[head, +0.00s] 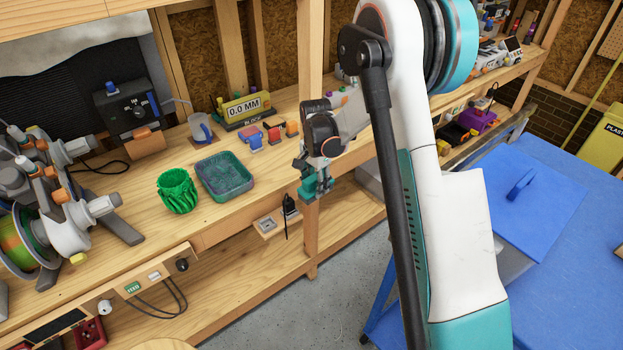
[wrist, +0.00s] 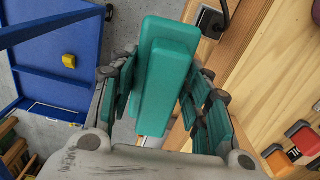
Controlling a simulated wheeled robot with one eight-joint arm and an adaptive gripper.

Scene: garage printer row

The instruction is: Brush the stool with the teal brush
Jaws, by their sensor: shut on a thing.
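The teal brush (wrist: 165,75) is between the fingers of my gripper (wrist: 160,100) in the wrist view, and the gripper is shut on it. It shows as a long teal block; I cannot make out its bristles. In the head view my gripper (head: 316,185) hangs at the front edge of the workbench, beside a wooden post; the brush is hard to tell from the teal fingers there. A pale, rounded wooden top (head: 160,344) is cut off by the bottom edge of the head view. It may be the stool's seat, apart from my gripper.
The workbench (head: 130,230) carries a green pot (head: 177,190), a teal tray (head: 225,176), a mug (head: 200,129) and a yellow display block (head: 243,108). A blue table (head: 590,240) stands at the right. Bare grey floor (head: 320,300) lies between.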

